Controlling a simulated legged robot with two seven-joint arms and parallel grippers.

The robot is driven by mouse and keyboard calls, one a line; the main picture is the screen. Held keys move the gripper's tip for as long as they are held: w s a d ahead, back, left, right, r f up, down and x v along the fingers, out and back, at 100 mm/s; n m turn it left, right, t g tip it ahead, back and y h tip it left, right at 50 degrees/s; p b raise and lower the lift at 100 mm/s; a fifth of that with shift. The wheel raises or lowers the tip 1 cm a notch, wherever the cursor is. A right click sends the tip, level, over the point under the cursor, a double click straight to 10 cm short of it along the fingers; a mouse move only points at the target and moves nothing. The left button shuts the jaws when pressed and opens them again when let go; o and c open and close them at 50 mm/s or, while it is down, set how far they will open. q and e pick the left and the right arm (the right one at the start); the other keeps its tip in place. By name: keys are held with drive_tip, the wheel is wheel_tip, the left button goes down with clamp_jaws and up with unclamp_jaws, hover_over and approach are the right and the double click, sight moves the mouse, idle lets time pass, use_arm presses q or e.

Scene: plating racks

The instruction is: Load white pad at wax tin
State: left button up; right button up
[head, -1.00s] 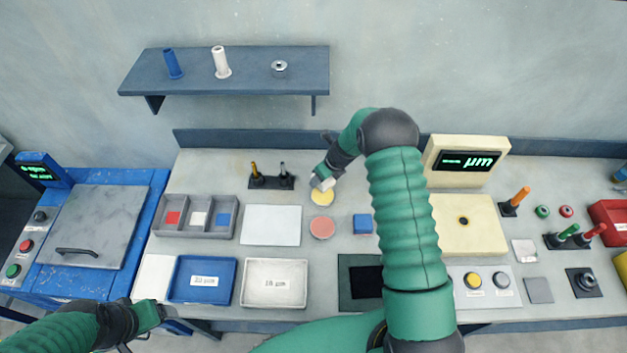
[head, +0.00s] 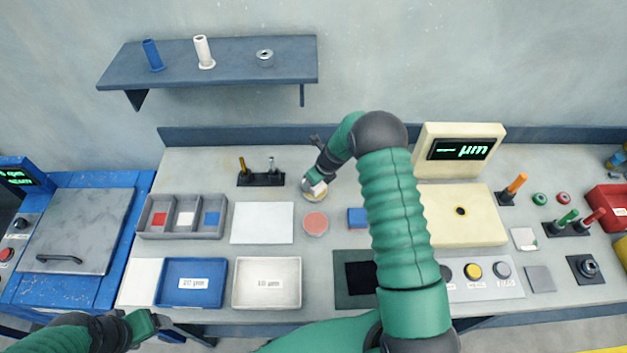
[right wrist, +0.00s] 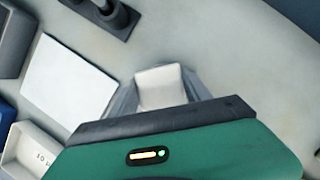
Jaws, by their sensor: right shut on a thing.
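The white pad (right wrist: 162,88) is between the fingers of my right gripper (right wrist: 165,95) in the right wrist view. In the head view the right gripper (head: 317,188) is over the round tin with yellowish wax (head: 314,197). The pad hides much of the tin's top, and I cannot tell whether it touches the wax. The tin does not show in the right wrist view. My left gripper (head: 148,325) is at the front left, away from these things; its finger opening is unclear.
A round tin with a pinkish-red top (head: 315,223) sits just in front. A blue block (head: 357,218) is to its right. A black holder (head: 261,180) with upright tools stands left of the wax tin, behind a white sheet (head: 262,223). A three-compartment tray (head: 147,232) lies further left.

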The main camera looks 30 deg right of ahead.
drive_tip(key=shift+f, duration=0.4)
idle(0.4)
idle(0.9)
wheel_tip(320, 180, up, 7)
drive_tip(key=p, duration=0.5)
drive_tip(key=shift+p, duration=0.3)
idle(0.3)
